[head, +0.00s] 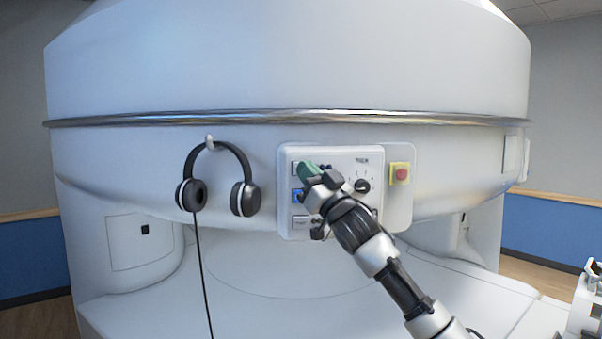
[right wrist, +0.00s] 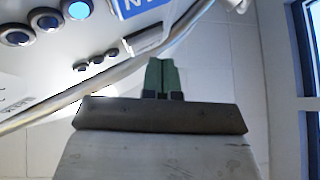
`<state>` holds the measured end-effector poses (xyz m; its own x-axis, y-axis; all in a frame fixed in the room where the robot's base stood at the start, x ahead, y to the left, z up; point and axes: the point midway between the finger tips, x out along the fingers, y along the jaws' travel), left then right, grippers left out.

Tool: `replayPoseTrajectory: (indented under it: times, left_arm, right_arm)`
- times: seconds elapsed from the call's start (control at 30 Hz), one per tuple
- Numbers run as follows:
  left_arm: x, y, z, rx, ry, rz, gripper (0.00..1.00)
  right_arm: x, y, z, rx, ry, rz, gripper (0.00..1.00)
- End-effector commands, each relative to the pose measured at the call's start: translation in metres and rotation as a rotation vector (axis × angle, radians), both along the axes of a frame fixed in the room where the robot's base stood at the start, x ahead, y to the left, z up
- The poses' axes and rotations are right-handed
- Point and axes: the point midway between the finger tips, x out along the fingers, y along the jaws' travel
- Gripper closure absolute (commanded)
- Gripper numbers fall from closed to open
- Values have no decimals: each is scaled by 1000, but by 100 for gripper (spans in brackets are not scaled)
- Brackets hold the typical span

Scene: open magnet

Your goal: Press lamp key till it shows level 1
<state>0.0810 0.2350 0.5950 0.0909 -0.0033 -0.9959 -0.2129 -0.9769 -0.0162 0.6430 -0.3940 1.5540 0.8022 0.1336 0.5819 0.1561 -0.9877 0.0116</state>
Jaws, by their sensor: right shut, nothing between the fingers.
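The control panel (head: 340,152) is a pale plate on the front of the white magnet. It has a column of keys on its left side: a blue one (head: 297,196) and a pale one (head: 301,222) show, and the top key (head: 297,168) is partly hidden by my right gripper. I cannot read their labels or tell which is the lamp key. My right gripper (head: 306,170) is shut and empty, its green fingers in front of the panel's upper left. I cannot tell whether they touch it. The shut fingers also show in the right wrist view (right wrist: 162,76). My left gripper is not in view.
A dark knob (head: 361,185) and a red button on yellow (head: 399,172) are right of the fingers. Headphones (head: 247,198) hang left of the panel. The right wrist view shows several round controls, one lit blue (right wrist: 79,9), and a blue sign (right wrist: 138,6).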

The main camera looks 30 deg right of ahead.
Motion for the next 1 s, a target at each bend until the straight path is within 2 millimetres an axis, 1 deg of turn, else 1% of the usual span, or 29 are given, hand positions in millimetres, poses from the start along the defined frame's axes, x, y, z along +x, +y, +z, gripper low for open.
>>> replayPoseTrajectory:
  times: [0.37,0.47,0.8,1.0]
  left_arm:
    - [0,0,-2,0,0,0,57]
    - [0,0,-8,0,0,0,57]
    - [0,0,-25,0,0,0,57]
    - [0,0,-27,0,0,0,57]
  right_arm:
    - [-4,1,0,0,-1,0,100]
    - [-10,4,-2,-1,-1,0,100]
    - [-41,16,-2,-1,-2,0,100]
    - [-49,19,0,0,0,0,100]
